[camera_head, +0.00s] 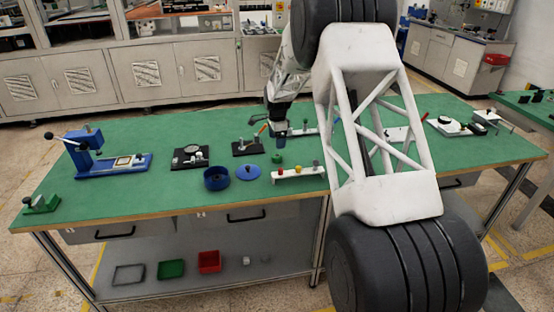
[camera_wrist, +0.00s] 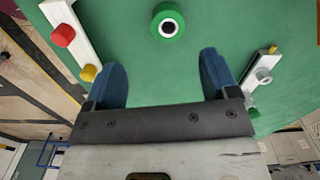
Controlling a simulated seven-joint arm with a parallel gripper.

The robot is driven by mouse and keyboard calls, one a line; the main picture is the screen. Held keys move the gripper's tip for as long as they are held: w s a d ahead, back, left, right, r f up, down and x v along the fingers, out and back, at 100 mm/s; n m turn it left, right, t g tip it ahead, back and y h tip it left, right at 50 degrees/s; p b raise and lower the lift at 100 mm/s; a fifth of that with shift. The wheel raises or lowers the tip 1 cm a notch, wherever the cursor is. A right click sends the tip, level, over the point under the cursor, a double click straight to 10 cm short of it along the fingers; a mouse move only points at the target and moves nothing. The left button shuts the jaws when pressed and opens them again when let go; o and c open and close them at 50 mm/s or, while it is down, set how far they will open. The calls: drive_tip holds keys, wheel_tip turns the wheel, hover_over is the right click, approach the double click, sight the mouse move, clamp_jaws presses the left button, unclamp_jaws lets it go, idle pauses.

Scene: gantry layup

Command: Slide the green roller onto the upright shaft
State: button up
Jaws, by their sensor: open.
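The green roller (camera_head: 277,159) is a short green ring around a white core with a dark bore. It stands on the green table, and in the wrist view the roller (camera_wrist: 168,11) is at the top centre with its bore facing the camera. My gripper (camera_head: 280,138) hangs over the table just behind the roller. In the wrist view my gripper (camera_wrist: 162,72) is open, with its blue fingers wide apart and nothing between them. The roller lies beyond the fingertips, apart from them. I cannot clearly make out which piece is the upright shaft.
A white rail (camera_head: 299,173) with coloured knobs stands right of the roller. A blue lid (camera_head: 249,171) and blue cup (camera_head: 216,178) lie to its left. Another white rail (camera_wrist: 262,70) with a grey ring is at the wrist view's right. My arm hides part of the table.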

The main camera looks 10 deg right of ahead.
sight(277, 155)
drive_tip(key=shift+w+f, duration=0.6)
drive_tip(key=shift+f, duration=0.2)
drive_tip(key=shift+f, duration=1.3)
drive_tip(key=shift+f, duration=0.1)
drive_tip(key=shift+d+f, duration=0.1)
drive_tip(key=shift+f, duration=2.4)
drive_tip(key=shift+c, duration=0.2)
drive_tip(key=c, duration=1)
